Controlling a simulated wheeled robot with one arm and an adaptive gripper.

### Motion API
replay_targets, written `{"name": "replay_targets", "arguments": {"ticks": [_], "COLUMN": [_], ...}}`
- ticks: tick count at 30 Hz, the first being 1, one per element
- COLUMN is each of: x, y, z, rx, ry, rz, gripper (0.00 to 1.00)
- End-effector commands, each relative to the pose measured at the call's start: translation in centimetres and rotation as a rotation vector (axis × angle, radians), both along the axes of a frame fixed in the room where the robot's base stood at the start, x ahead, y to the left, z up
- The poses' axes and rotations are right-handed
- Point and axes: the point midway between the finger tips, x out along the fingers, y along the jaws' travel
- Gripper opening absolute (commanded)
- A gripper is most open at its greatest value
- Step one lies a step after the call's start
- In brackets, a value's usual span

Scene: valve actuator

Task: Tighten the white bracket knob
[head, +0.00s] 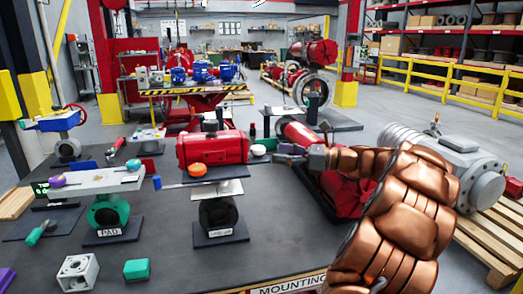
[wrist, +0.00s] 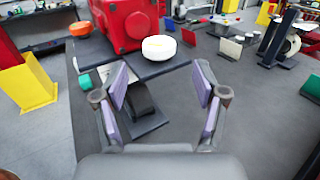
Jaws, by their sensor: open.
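The white knob (head: 258,150) sits at the right end of the plate under the red actuator box (head: 212,149). In the wrist view the white knob (wrist: 159,47) lies beyond my fingertips, with the red box (wrist: 122,22) behind it to the left. My gripper (head: 284,152) is just right of the knob in the head view and apart from it. In the wrist view my gripper (wrist: 160,84) is open and empty, its purple-padded fingers spread on either side of the line to the knob. The dark bracket plate (wrist: 150,68) shows below the knob.
An orange knob (head: 197,169) is at the plate's front, also in the wrist view (wrist: 80,29). A green valve body (head: 107,212) stands left on the dark table. A red motor (head: 345,190) lies beside my arm. Bare tabletop (wrist: 215,115) is right of the fingers.

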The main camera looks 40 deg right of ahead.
Motion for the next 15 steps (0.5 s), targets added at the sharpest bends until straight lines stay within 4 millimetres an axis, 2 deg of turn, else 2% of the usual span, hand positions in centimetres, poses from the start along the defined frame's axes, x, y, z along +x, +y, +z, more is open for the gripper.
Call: {"name": "replay_targets", "arguments": {"ticks": [7, 15], "x": [3.1, 4.5], "y": [2.0, 2.8], "z": [0.1, 0.0], "rx": [0.002, 0.0], "ry": [0.0, 0.0], "rz": [0.005, 0.004], "gripper": [0.71, 0.71]}}
